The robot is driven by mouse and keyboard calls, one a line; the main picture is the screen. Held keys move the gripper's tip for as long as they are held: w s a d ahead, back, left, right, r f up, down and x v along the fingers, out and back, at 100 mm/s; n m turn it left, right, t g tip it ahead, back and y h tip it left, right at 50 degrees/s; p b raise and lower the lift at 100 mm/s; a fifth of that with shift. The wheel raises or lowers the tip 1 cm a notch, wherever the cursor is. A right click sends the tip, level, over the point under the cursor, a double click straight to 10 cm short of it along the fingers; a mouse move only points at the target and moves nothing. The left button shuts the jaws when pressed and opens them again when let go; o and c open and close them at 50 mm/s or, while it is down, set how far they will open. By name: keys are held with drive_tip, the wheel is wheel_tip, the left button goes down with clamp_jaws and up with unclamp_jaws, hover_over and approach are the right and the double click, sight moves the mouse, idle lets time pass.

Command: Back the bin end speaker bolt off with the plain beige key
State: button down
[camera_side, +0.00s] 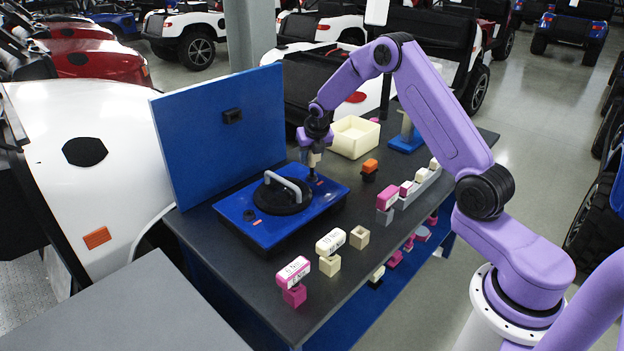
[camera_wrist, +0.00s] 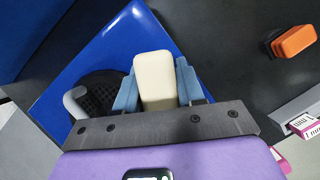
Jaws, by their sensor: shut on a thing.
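My gripper (camera_side: 315,146) is shut on the plain beige key (camera_side: 314,159) and holds it pointing down. In the wrist view the beige key (camera_wrist: 155,80) sits between the two blue-grey fingers (camera_wrist: 157,88). The speaker is a black round disc (camera_side: 272,204) with a grey handle, on a blue plate (camera_side: 240,222). The key is over the plate's far right corner, on the side toward the cream bin (camera_side: 357,136). A dark bolt spot (camera_side: 313,177) shows just under the key; whether they touch I cannot tell. In the wrist view the key hides the bolt.
Labelled pink (camera_side: 293,270) and beige (camera_side: 331,242) keys stand at the front edge beside an empty beige holder (camera_side: 359,237). An orange block (camera_side: 370,166) stands right of the plate. A blue upright panel (camera_side: 220,130) stands behind.

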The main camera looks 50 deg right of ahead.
drive_tip(key=shift+a, duration=0.1)
drive_tip(key=shift+r, duration=0.65)
drive_tip(key=shift+r, duration=0.35)
drive_tip(key=shift+r, duration=0.35)
drive_tip(key=shift+r, duration=0.25)
drive_tip(key=shift+r, duration=1.9)
drive_tip(key=m+h, duration=0.1)
drive_tip(key=m, duration=0.2)
drive_tip(key=m+g, duration=0.1)
drive_tip(key=m, duration=0.2)
drive_tip(key=shift+s+d+g+h, duration=0.2)
drive_tip(key=shift+g+h, duration=0.1)
drive_tip(key=shift+h, duration=0.1)
